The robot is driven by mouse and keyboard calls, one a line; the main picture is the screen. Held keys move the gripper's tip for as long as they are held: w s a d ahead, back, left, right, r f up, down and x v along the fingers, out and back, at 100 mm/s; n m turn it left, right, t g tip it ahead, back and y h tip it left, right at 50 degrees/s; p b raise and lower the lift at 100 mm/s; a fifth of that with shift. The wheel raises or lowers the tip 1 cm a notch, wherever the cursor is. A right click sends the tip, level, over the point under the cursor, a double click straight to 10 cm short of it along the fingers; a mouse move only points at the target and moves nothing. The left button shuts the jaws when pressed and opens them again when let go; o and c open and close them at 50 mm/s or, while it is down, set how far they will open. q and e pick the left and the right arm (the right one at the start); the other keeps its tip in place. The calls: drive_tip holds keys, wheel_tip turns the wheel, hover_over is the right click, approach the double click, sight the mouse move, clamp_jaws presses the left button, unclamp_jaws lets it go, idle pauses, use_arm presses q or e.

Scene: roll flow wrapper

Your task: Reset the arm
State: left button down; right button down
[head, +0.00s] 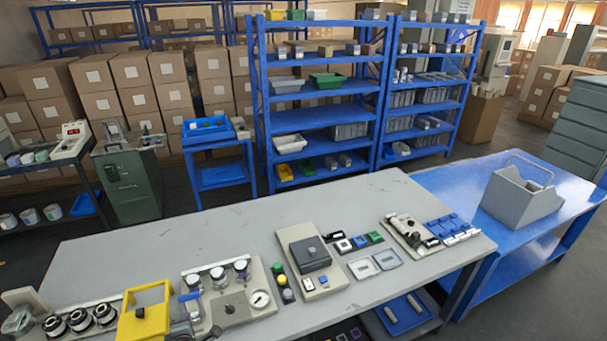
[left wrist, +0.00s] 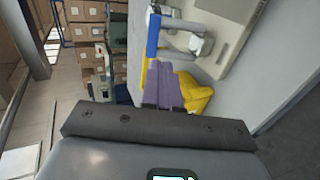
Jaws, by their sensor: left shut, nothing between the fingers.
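My left gripper (left wrist: 162,88) shows in the left wrist view as purple-grey fingers beyond a dark bar. Its fingers are closed together and hold nothing. A yellow frame (left wrist: 198,92) lies right beside and behind the fingers; I cannot tell whether they touch. The yellow frame (head: 143,316) stands at the near left of the grey bench in the head view. A blue upright part (left wrist: 153,36) is just past the fingertips. In the head view the gripper is low in the picture and hard to make out. My right gripper is in neither view.
The grey bench (head: 330,215) carries a panel with a gauge (head: 261,299), a dark-topped box (head: 309,257), coloured blocks and a right-hand fixture (head: 411,235). Black-ringed rolls (head: 78,322) stand at the left. The back of the bench is clear. A grey bin (head: 520,198) stands on the blue table.

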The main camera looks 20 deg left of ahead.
use_arm(q)
drive_tip(key=s+f+m, duration=0.2)
drive_tip(key=s, duration=0.2)
drive_tip(key=s+d+r+m+g+h, duration=0.2)
drive_tip(key=s+d+m+h, duration=0.1)
drive_tip(key=s+d+m, duration=0.45)
drive_tip(key=s+d+r+m+g+h, duration=0.2)
drive_tip(key=s+d+m+h, duration=0.15)
drive_tip(key=d+m, duration=0.6)
drive_tip(key=s+d+r+m+g+h, duration=0.2)
drive_tip(key=s+d+m, duration=0.4)
drive_tip(key=d+m, duration=0.25)
wheel_tip(320, 180, up, 20)
drive_tip(key=p, duration=2)
drive_tip(key=shift+s+d+m+p, duration=0.35)
drive_tip(key=shift+s, duration=0.1)
